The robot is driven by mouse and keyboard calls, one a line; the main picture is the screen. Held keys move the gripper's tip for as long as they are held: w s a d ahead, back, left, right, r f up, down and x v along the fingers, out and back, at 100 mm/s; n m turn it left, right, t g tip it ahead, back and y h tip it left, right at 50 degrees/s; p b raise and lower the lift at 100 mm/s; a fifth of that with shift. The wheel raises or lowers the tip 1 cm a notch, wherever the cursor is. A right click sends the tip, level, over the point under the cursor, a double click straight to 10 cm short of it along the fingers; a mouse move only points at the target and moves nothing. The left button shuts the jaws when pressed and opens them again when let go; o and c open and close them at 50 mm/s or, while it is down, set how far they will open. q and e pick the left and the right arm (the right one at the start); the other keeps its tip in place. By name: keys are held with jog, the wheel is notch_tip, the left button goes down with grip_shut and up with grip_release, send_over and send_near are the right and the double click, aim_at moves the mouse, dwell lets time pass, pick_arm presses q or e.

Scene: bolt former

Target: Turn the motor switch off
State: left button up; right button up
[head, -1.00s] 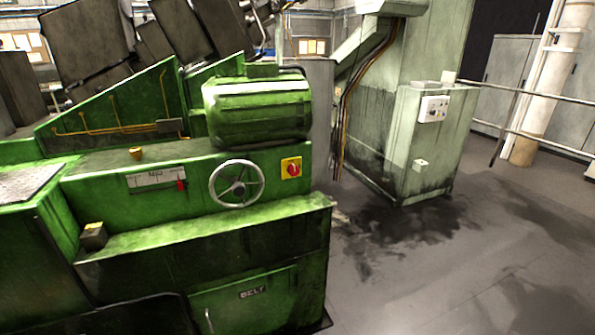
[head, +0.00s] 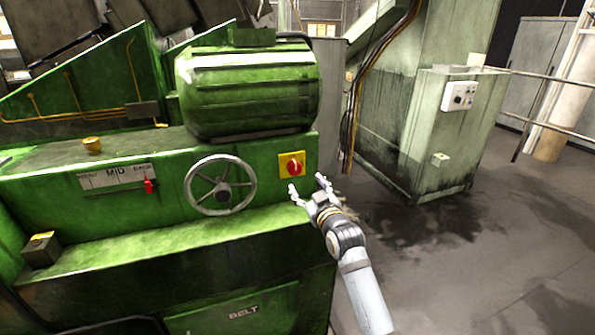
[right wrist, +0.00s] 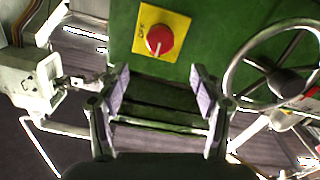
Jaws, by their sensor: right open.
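The motor switch (head: 292,165) is a red rotary knob on a yellow square plate, on the green machine's front face right of the handwheel. In the right wrist view the red knob (right wrist: 159,40) shows above the fingers, with a white mark and small lettering on the plate that I cannot read surely. My right gripper (head: 309,187) is open and empty, just below and to the right of the switch, apart from it. Its two fingers (right wrist: 160,90) stand wide apart in the wrist view. My left gripper is not in view.
A spoked handwheel (head: 221,185) sits left of the switch. A lever scale with a red handle (head: 148,186) is further left. A green motor drum (head: 250,90) bulges out above the switch. A pale control cabinet (head: 440,130) stands to the right, with open floor before it.

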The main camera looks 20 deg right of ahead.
aim_at(297, 170)
jog(key=w, duration=0.9)
jog(key=shift+w+a+f, duration=0.1)
jog(key=shift+w+f, duration=0.05)
jog(key=shift+w, duration=0.25)
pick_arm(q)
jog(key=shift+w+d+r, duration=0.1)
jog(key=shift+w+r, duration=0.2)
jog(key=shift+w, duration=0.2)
pick_arm(e)
jog(key=c, duration=1.1)
jog(key=shift+r+m+p, duration=0.2)
jog(key=shift+m+p, duration=2.05)
jog(key=shift+m, duration=0.05)
jog(key=shift+c, duration=0.2)
jog(key=m+p, duration=0.4)
jog(key=m, duration=0.1)
jog(key=m+p, duration=0.1)
jog(key=m, duration=0.3)
jog(key=shift+f+p, duration=0.15)
jog(key=shift+p, duration=0.25)
pick_arm(q)
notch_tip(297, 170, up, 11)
jog(key=p, duration=0.1)
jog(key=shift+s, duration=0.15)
pick_arm(e)
jog(key=m, duration=0.4)
jog(key=shift+d+f, duration=0.15)
jog(key=shift+d, duration=0.05)
jog(key=shift+m, duration=0.3)
